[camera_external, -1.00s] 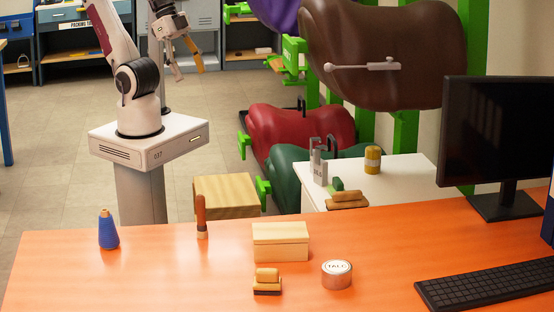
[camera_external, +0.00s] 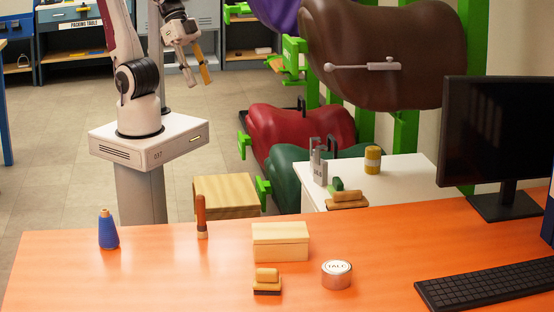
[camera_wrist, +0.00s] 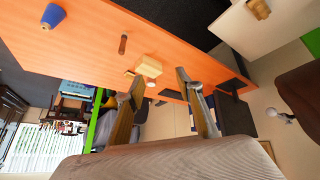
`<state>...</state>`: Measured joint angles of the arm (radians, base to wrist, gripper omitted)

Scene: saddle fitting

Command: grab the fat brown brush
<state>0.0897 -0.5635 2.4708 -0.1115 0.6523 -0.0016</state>
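A brush with a thick reddish-brown handle (camera_external: 201,210) stands upright near the far edge of the orange desk (camera_external: 160,285). It also shows in the wrist view (camera_wrist: 123,44). A tan block brush with dark bristles (camera_external: 267,282) lies near the front of the desk. Another tan block brush (camera_external: 347,200) is on the white table; which brush is the fat one is not certain. My gripper (camera_external: 194,74) is in the air behind the desk, well away from all brushes. In the wrist view its fingers (camera_wrist: 159,75) are apart with nothing held between them.
A wooden block (camera_external: 226,195) stands behind the desk. Saddles hang on green stands at the right.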

